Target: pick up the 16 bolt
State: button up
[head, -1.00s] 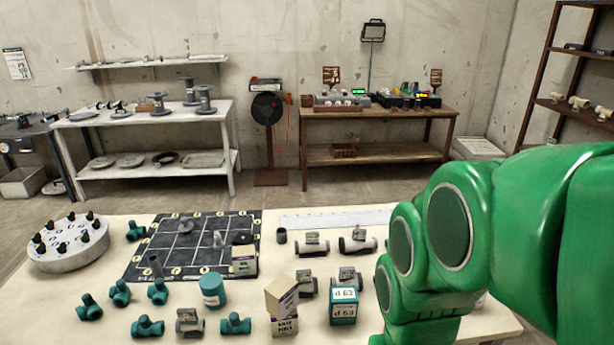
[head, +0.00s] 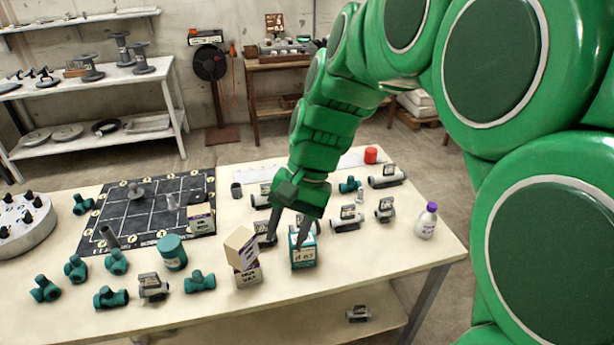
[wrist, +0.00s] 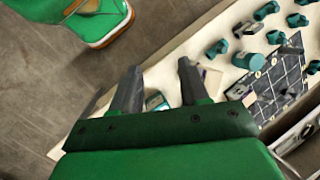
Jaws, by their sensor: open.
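I cannot pick out a bolt marked 16, as no such label is legible. A round grey stand (head: 12,232) with several upright black-topped pieces is at the left table edge in the head view. A small grey upright piece (head: 173,201) stands on the black gridded mat (head: 120,236); I cannot tell if it is a bolt. My gripper (head: 285,243) is open and empty, fingers down, over the front middle of the table by a teal-and-white d 63 box (head: 303,250). In the wrist view my gripper (wrist: 158,72) has its fingers apart with nothing between them.
Several teal fittings (head: 111,297) lie at the front left. A teal canister (head: 172,252) and a tan box on another box (head: 241,250) stand near my gripper. Grey fittings (head: 345,220), a purple-capped bottle (head: 426,220) and a red cap (head: 371,155) are to the right.

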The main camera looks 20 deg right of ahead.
jog(key=w+d+f+m+t+y, duration=0.1)
jog(key=w+m+y, duration=0.15)
jog(key=w, duration=0.75)
jog(key=w+d+f+m+t+y, duration=0.1)
jog(key=w+m, duration=0.3)
jog(key=w, duration=0.6)
jog(key=w+f+m+y, duration=0.2)
jog(key=w+m, duration=0.1)
jog(key=w, duration=0.7)
jog(key=w+d+f+m+t+y, duration=0.25)
jog(key=w+d+f+m, duration=0.3)
jog(key=w+d, duration=0.55)
jog(key=shift+w+d+f+m+t, duration=0.6)
jog(key=shift+w+d+f, duration=0.8)
jog(key=shift+f, duration=1)
jog(key=shift+w+d+f+m+t, duration=0.55)
jog(key=shift+w+d+f, duration=0.85)
jog(key=shift+f, duration=0.95)
jog(key=shift+w+d+f+m+t, duration=0.6)
jog(key=shift+w+d+f, duration=0.8)
jog(key=shift+f, duration=1)
jog(key=shift+w+a+f, duration=0.1)
jog(key=shift+f, duration=0.5)
jog(key=shift+w+a+f, duration=0.1)
jog(key=shift+f, duration=0.45)
jog(key=shift+x, duration=1.1)
jog(key=shift+w+a, duration=0.15)
jog(key=shift+a, duration=0.2)
